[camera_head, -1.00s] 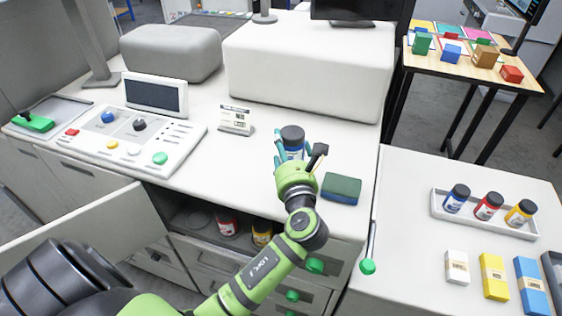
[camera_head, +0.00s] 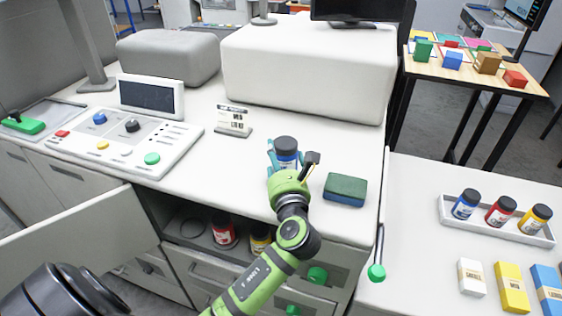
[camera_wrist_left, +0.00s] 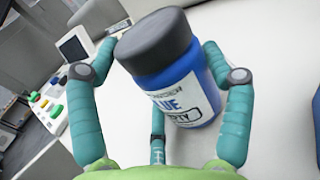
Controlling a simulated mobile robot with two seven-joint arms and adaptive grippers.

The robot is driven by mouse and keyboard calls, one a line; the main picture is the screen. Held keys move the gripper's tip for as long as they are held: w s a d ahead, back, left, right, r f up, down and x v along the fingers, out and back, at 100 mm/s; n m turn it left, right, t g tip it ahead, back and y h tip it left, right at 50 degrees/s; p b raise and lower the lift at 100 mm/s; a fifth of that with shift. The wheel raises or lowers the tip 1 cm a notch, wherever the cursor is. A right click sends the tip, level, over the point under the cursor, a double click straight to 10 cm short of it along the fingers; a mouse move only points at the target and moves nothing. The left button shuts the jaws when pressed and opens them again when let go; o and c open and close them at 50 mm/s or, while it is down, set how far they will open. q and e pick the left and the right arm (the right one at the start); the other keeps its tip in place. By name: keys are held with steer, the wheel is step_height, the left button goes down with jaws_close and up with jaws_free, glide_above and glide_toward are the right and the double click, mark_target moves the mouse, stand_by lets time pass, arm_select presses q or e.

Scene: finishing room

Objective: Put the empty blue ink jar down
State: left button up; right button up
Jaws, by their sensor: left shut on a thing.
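The blue ink jar (camera_head: 286,152) has a dark lid and a white label, and sits between the fingers of my left gripper (camera_head: 284,164) over the white counter. In the left wrist view the teal fingers of the left gripper (camera_wrist_left: 160,75) close around the jar (camera_wrist_left: 172,72), whose label reads "BLUE" and in part "PTY". The jar looks roughly upright in the head view. I cannot tell whether its base touches the counter, because the gripper hides it. My right gripper is not in view.
A green and blue sponge (camera_head: 345,190) lies right of the left gripper. A small sign (camera_head: 234,121) and a control panel (camera_head: 125,137) stand to the left. A tray (camera_head: 497,226) of jars is on the right counter. Red and yellow jars sit in the open cabinet below.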

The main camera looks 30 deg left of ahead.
arm_select(q)
steer(key=shift+f, duration=0.15)
steer(key=o, duration=1.1)
